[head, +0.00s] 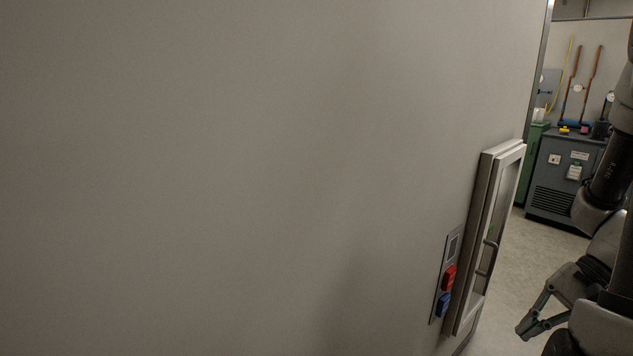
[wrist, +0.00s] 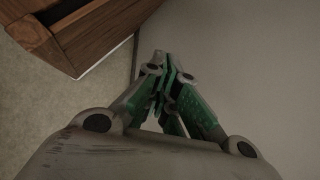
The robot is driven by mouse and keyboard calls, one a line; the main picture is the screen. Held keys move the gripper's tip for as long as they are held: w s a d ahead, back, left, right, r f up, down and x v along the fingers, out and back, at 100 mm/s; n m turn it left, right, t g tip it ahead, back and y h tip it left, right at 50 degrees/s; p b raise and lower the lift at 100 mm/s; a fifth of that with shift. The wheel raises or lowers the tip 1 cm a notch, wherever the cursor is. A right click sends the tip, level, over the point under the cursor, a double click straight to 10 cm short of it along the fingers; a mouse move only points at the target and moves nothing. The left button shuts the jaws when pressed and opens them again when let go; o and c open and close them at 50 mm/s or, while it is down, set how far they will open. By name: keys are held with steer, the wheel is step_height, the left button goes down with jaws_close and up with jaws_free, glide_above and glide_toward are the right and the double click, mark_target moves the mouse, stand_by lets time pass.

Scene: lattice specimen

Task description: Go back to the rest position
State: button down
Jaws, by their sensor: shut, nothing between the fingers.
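My gripper (head: 524,330) is at the lower right of the head view, low beside the large grey panel and to the right of its framed glass door. In the wrist view its green-sided fingers (wrist: 168,62) come together at the tips. It is shut and holds nothing. My arm runs down the right edge of the head view and is partly cut off.
A large grey wall (head: 230,180) fills most of the head view. A framed glass door (head: 474,240) and a panel with red and blue switches (head: 449,277) project near my gripper. A dark cabinet (head: 560,178) stands behind. A wooden box (wrist: 100,30) shows in the wrist view.

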steer(key=s+a+r+n+t+h, duration=0.1)
steer(key=r+n+h, duration=0.3)
steer(key=r, duration=0.6)
steer(key=s+a+r+n+t+h, duration=0.1)
steer(key=r+n+t+h, duration=0.3)
steer(key=r, duration=0.6)
steer(key=shift+s+a+n+h, duration=0.2)
steer(key=shift+a+n+h, duration=0.2)
steer(key=shift+a+n, duration=0.45)
steer(key=shift+d, duration=0.2)
